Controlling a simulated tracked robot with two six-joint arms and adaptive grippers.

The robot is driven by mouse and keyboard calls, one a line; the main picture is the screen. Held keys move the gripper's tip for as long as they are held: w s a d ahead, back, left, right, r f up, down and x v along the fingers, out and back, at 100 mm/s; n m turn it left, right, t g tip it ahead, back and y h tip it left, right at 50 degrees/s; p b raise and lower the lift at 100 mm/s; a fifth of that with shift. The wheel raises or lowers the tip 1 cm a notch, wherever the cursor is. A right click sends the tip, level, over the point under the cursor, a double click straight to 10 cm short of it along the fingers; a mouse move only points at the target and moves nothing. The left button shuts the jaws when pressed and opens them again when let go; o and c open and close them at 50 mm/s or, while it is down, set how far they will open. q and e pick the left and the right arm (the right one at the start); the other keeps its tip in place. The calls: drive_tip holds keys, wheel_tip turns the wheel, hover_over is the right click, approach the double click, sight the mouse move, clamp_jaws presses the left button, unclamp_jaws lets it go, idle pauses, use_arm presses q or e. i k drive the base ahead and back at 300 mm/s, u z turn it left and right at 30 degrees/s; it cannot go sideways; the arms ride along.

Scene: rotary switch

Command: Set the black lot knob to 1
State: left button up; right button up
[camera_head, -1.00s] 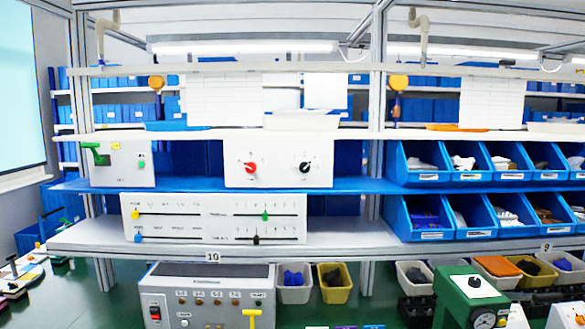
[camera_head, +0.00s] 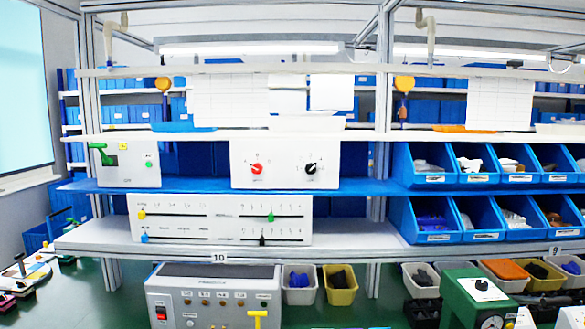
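The black knob (camera_head: 310,168) is on the right half of a white panel box (camera_head: 284,180) that stands on the blue middle shelf. A light pointer mark shows on the knob, but the numbers around it are too small to read. A red knob (camera_head: 257,169) is on the left half of the same box. Neither of my grippers shows in the head view.
A box with a green handle (camera_head: 104,153) stands left of the panel, and a slider panel (camera_head: 190,228) sits on the shelf below. Blue bins (camera_head: 432,180) fill the right side. A grey control box (camera_head: 213,300) and a green device (camera_head: 480,300) are lower down.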

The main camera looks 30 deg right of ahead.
sight(310, 168)
drive_tip(key=k, duration=1)
drive_tip(key=z, duration=0.55)
drive_tip(key=i, duration=0.75)
drive_tip(key=z, duration=0.1)
